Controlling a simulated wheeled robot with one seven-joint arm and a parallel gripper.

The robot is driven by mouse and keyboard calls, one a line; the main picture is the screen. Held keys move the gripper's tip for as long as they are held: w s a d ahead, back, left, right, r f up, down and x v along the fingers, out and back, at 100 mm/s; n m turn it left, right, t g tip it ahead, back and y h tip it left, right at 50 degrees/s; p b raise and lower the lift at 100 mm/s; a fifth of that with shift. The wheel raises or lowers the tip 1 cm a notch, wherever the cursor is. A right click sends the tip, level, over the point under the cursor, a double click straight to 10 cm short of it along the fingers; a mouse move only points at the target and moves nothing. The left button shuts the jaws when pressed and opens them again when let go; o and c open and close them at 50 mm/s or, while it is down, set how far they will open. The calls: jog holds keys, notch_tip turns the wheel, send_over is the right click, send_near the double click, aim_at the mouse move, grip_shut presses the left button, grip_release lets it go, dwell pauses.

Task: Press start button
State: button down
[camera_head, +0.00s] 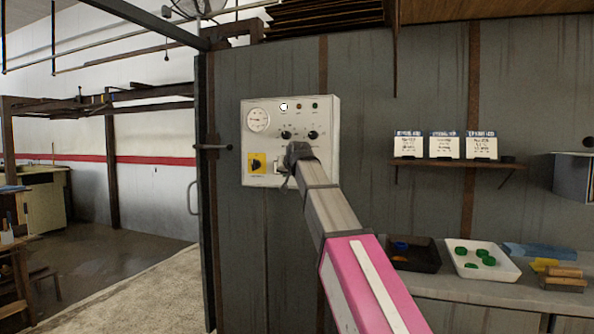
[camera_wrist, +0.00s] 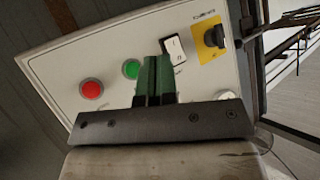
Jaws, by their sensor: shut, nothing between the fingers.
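A pale grey control panel (camera_head: 328,165) is mounted on the dark wall in the head view. In the wrist view the panel (camera_wrist: 110,62) shows tilted, with a round green button (camera_wrist: 131,69), a red button (camera_wrist: 92,89), a white rocker switch (camera_wrist: 174,48) and a yellow-backed rotary switch (camera_wrist: 210,44). My gripper (camera_wrist: 158,60) is shut and empty, its tips between the green button and the rocker switch. In the head view my gripper (camera_head: 296,150) covers the panel's lower part, hiding these buttons. I cannot tell whether the tips touch the panel.
A door frame and open passage (camera_head: 110,280) lie left of the panel. On the right, a shelf (camera_head: 450,164) holds three white cards above a counter (camera_head: 470,288) with a dark tray (camera_head: 410,262) and a white tray (camera_head: 505,275) of green pieces.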

jog(key=shift+w, duration=0.15)
jog(key=w+d, duration=0.3)
jog(key=w, duration=0.5)
jog(key=shift+d, duration=0.2)
dwell(2.2)
jog(key=shift+w+d, duration=0.15)
jog(key=shift+w, duration=0.2)
jog(key=shift+w+d, duration=0.15)
jog(key=shift+w, duration=0.2)
dwell(0.7)
jog(key=shift+s, duration=0.1)
dwell(0.3)
jog(key=shift+s+a, duration=0.3)
jog(key=shift+s, duration=0.4)
jog(key=shift+s+a, duration=0.3)
jog(key=shift+s, duration=0.45)
jog(key=shift+s+a, duration=0.35)
jog(key=shift+s, duration=0.45)
jog(key=shift+s+a, duration=0.3)
jog(key=shift+s, duration=0.45)
